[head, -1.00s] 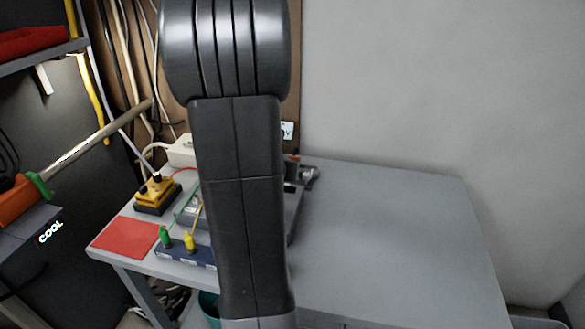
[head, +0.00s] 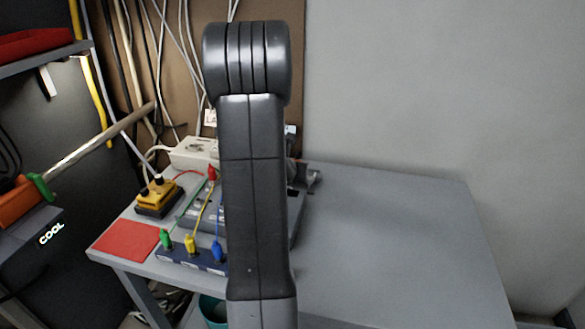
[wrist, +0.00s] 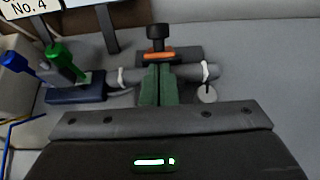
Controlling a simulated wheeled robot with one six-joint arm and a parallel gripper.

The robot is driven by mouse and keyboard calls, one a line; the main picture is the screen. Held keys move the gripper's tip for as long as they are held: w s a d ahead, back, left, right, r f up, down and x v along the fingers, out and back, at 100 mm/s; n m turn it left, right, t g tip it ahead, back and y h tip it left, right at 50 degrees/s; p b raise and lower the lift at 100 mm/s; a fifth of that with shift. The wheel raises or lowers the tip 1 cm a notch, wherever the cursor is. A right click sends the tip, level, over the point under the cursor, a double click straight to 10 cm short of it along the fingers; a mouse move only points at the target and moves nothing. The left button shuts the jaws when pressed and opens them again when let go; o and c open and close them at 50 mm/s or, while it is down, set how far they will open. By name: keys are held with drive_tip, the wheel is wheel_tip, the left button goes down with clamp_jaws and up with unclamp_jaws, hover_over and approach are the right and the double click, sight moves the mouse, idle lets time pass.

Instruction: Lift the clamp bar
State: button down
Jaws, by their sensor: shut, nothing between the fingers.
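In the wrist view my gripper (wrist: 160,70) reaches forward with its two green fingers together and nothing between them. The fingertips are in front of a small clamp fixture with a black knob (wrist: 158,36) and an orange bar (wrist: 160,56), which looks like the clamp bar. A grey cylinder (wrist: 194,73) with white bands lies across the fixture, and the fingers cover its middle. I cannot tell whether the fingers touch it. In the head view my arm hides the gripper and most of the fixture; a dark end (head: 313,179) shows to the right of the arm.
The grey table (head: 400,235) is clear on the right. On its left are a red mat (head: 125,236), a yellow-and-black box (head: 158,194), a white power strip (head: 190,152) and a blue block with coloured plugs (head: 180,258). A labelled sign (wrist: 40,8) stands at upper left in the wrist view.

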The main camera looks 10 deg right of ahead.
drive_tip(key=shift+r+p, duration=0.3)
drive_tip(key=shift+p, duration=0.5)
drive_tip(key=shift+w+d+r+g+y+p, duration=0.25)
drive_tip(key=shift+g+p, duration=0.35)
drive_tip(key=shift+p, duration=1.15)
drive_tip(key=shift+w+r+p, duration=0.3)
drive_tip(key=shift+r+p, duration=0.15)
drive_tip(key=shift+p, duration=0.95)
drive_tip(key=shift+w+r, duration=0.1)
drive_tip(key=shift+w+d+r+p, duration=0.25)
drive_tip(key=shift+w+r+p, duration=0.2)
drive_tip(key=shift+p, duration=0.2)
drive_tip(key=shift+w+d+r+p, duration=0.2)
drive_tip(key=shift+w+r+p, duration=0.15)
drive_tip(key=shift+w+p, duration=0.25)
drive_tip(key=shift+w+d+r+p, duration=0.15)
drive_tip(key=shift+w+d+p, duration=0.1)
drive_tip(key=shift+w+p, duration=0.25)
drive_tip(key=shift+w+d+r+p, duration=0.2)
drive_tip(key=shift+w+p, duration=0.2)
drive_tip(key=shift+w, duration=0.15)
